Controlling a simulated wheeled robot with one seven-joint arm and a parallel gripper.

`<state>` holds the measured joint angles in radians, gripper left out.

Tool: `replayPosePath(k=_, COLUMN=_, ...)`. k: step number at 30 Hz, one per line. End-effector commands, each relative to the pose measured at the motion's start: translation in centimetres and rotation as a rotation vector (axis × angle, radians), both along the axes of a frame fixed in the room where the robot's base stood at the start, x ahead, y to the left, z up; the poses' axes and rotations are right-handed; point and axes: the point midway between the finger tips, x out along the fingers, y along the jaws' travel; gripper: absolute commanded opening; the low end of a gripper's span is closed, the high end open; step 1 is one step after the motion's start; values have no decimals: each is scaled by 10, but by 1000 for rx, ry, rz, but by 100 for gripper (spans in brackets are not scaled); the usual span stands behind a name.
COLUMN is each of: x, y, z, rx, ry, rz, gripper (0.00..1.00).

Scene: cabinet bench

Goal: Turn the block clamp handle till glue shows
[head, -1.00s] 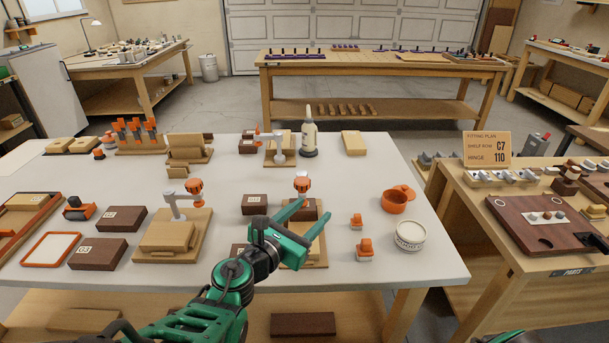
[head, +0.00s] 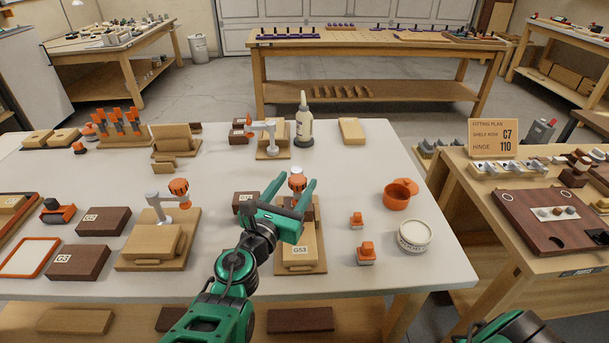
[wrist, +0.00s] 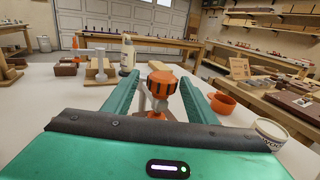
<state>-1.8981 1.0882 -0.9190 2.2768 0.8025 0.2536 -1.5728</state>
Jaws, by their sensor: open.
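A block clamp with a ribbed orange handle (head: 297,182) stands on a wooden board at the right middle of the white table. A pale block marked G53 (head: 300,252) lies on that board. My gripper (head: 296,188) is open and points away from me at the handle. In the wrist view the orange handle (wrist: 162,84) shows between the two green fingers, toward their far ends, with a gap on each side. I cannot tell whether a finger touches it. The clamp's lower part is mostly hidden by my gripper. No glue is visible at the block.
A similar clamp (head: 179,190) stands to the left, another (head: 262,127) behind by a glue bottle (head: 304,125). Dark blocks (head: 80,262) lie left. Small orange-topped items (head: 366,252), an orange pot (head: 397,196) and a white tub (head: 414,235) stand right.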

Motion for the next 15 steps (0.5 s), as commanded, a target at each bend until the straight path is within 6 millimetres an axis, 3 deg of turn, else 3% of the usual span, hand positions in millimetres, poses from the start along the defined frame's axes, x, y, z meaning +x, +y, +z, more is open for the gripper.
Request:
replayPosePath(k=13, x=4, y=-8, z=0, rx=0, ry=0, rz=-5, gripper=52)
replayPosePath(k=15, x=4, y=-8, z=0, rx=0, ry=0, rz=-5, gripper=35)
